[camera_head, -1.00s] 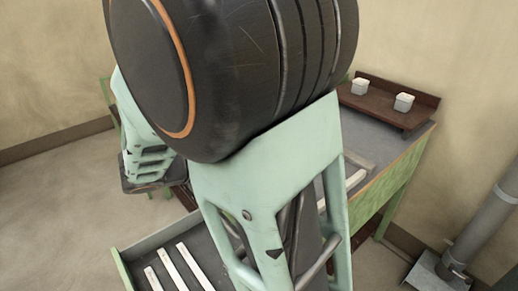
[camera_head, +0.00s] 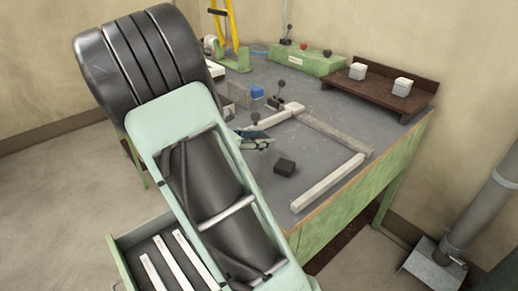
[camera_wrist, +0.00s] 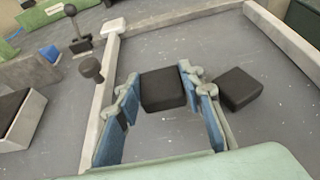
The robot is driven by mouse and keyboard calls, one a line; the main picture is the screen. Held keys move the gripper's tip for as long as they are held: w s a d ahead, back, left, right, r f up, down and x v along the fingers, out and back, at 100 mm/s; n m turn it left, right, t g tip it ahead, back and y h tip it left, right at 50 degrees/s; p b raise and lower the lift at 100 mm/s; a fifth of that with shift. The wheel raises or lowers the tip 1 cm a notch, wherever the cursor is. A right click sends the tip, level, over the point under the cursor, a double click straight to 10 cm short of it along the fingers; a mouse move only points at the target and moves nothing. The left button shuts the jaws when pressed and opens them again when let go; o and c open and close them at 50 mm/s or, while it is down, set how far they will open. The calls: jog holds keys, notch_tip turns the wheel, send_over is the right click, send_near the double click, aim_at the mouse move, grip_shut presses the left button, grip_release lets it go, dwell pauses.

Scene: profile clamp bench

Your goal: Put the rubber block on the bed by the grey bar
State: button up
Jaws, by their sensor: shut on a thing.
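My gripper (camera_wrist: 163,95) has its blue fingers closed on a dark rubber block (camera_wrist: 163,89), above the grey bench bed (camera_wrist: 165,135). In the head view my gripper (camera_head: 257,138) is small and partly behind my arm. A second dark block (camera_wrist: 240,88) lies on the bed just right of the fingers; it also shows in the head view (camera_head: 285,167). A greyish bar (camera_head: 335,132) runs from a white corner piece (camera_head: 294,108) to a paler bar (camera_head: 327,182). Another bar (camera_wrist: 103,105) lies left of the fingers. Whether the held block touches the bed I cannot tell.
A black-knobbed clamp (camera_wrist: 75,30) and a dark knob (camera_wrist: 91,68) stand left of the bars. A brown shelf (camera_head: 380,93) with two white blocks is at the back right. A green control box (camera_head: 300,60) stands at the back. The bed inside the bars is mostly clear.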

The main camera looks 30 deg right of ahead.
aim_at(260, 155)
jog(key=shift+w+d+f+b, duration=0.15)
jog(key=shift+f+b, duration=0.1)
jog(key=shift+f, duration=0.7)
jog(key=shift+w+d+f+b, duration=0.1)
jog(key=shift+f+b, duration=0.1)
jog(key=shift+f, duration=0.75)
jog(key=shift+f, duration=0.2)
jog(key=o, duration=1.2)
jog(key=shift+c, duration=0.2)
jog(key=shift+r, duration=0.25)
jog(key=p+v, duration=0.2)
jog(key=v, duration=1)
